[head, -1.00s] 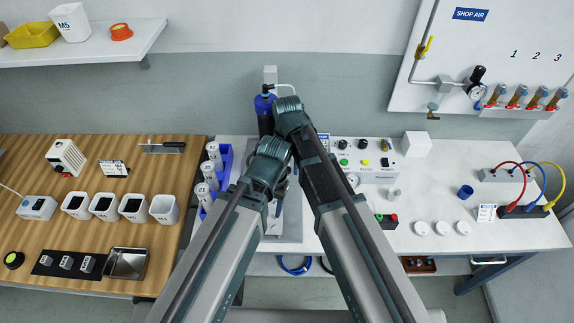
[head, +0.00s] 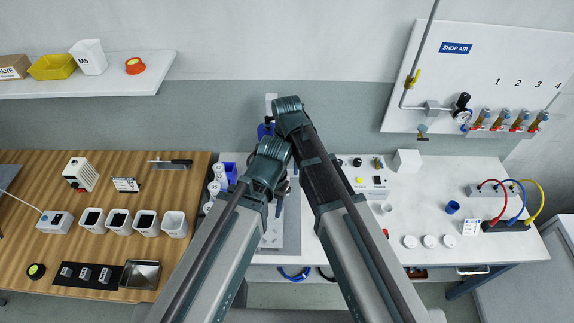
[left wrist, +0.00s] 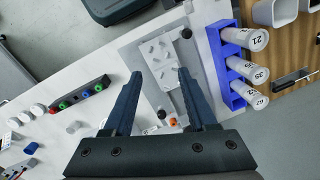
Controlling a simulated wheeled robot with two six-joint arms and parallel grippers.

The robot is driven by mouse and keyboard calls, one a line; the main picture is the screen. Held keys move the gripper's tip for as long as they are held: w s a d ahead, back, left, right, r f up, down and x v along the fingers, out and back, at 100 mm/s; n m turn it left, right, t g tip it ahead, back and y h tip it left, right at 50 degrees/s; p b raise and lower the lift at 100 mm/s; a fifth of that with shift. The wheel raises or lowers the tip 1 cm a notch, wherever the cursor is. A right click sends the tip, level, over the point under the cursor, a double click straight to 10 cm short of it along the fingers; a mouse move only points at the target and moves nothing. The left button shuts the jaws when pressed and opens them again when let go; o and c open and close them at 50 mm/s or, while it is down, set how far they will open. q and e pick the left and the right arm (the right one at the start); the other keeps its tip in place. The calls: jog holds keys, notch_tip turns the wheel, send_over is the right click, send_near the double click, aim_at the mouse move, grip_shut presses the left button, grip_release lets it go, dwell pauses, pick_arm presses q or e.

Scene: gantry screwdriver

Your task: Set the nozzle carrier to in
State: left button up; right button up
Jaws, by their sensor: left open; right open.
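A grey base plate (left wrist: 150,45) lies on the white bench, with a pale slotted block (left wrist: 165,52) on it and small dark and orange parts (left wrist: 172,122) near its lower end. I cannot tell which part is the nozzle carrier or how it is set. My left gripper (left wrist: 155,85) is open and empty in the left wrist view, its fingers apart above the plate. In the head view both arms cover most of the plate (head: 292,232) and hide the left fingers. My right gripper is mostly hidden there among the arm links; its fingertips are not clear.
A blue rack (left wrist: 233,68) with numbered white bottles stands beside the plate. White lids (head: 430,241), a blue cup (head: 453,207) and coloured cables (head: 516,204) lie on the right bench. A wooden bench (head: 60,250) is at left.

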pick_arm(q)
notch_tip(320, 180, up, 3)
jog(key=shift+p, duration=0.95)
pick_arm(e)
notch_tip(320, 180, up, 3)
jog(key=shift+r, duration=0.1)
